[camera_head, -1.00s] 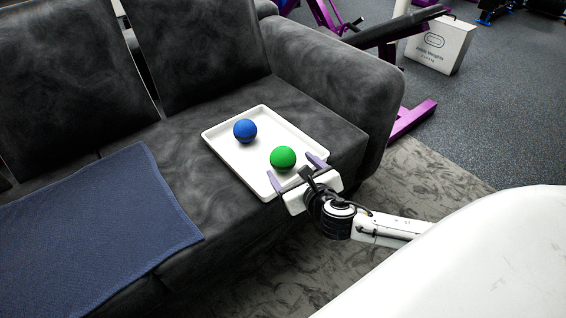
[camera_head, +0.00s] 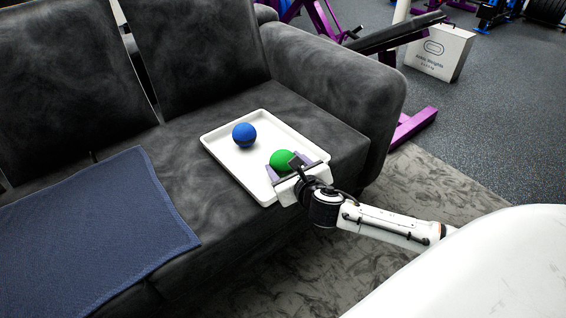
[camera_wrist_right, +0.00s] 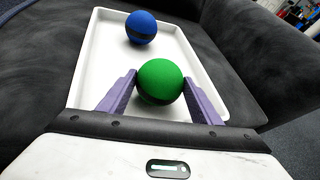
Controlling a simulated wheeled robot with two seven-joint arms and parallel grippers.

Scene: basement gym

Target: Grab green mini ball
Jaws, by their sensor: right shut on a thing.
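The green mini ball (camera_head: 281,160) is at the near right part of a white tray (camera_head: 232,168) on the sofa seat. My right gripper (camera_head: 284,166) is shut on it, with a purple finger on either side. In the right wrist view the green ball (camera_wrist_right: 160,80) sits between the two fingers of my right gripper (camera_wrist_right: 160,92). I cannot tell whether the ball is lifted off the tray. My left gripper is not in view.
A blue ball (camera_head: 244,135) lies in the tray's far left part. A dark blue towel (camera_head: 95,230) covers the seat to the left. The sofa armrest (camera_head: 335,90) rises to the right. A white box (camera_head: 438,50) stands on the floor behind.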

